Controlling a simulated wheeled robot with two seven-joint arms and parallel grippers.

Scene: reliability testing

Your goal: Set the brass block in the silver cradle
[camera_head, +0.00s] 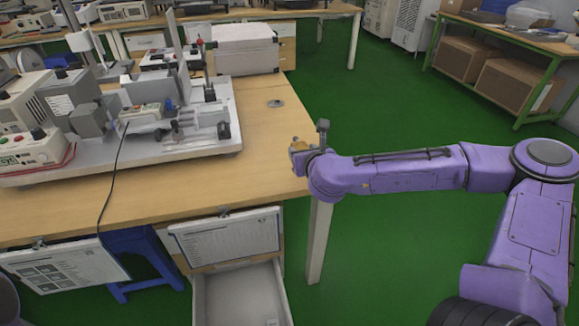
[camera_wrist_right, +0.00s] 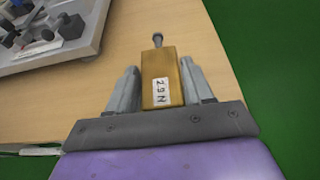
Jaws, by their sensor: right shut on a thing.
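The brass block (camera_wrist_right: 163,62) is gripped between the two grey fingers of my right gripper (camera_wrist_right: 161,88) in the right wrist view. It has a white label with dark characters and a small dark knob at its far end. In the head view the block (camera_head: 298,146) shows small at the tip of my right gripper (camera_head: 304,150), above the right edge of the wooden table. A silver-grey testing rig (camera_head: 190,128) with clamps and posts stands on the table to the left. I cannot tell for sure which part is the silver cradle. My left gripper is out of view.
The rig's pale base plate (camera_head: 130,158) fills much of the wooden table (camera_head: 262,135). Bare tabletop lies between it and my right gripper. A silver case (camera_head: 246,50) stands behind. An open drawer (camera_head: 240,297) and a blue stool (camera_head: 140,247) are below.

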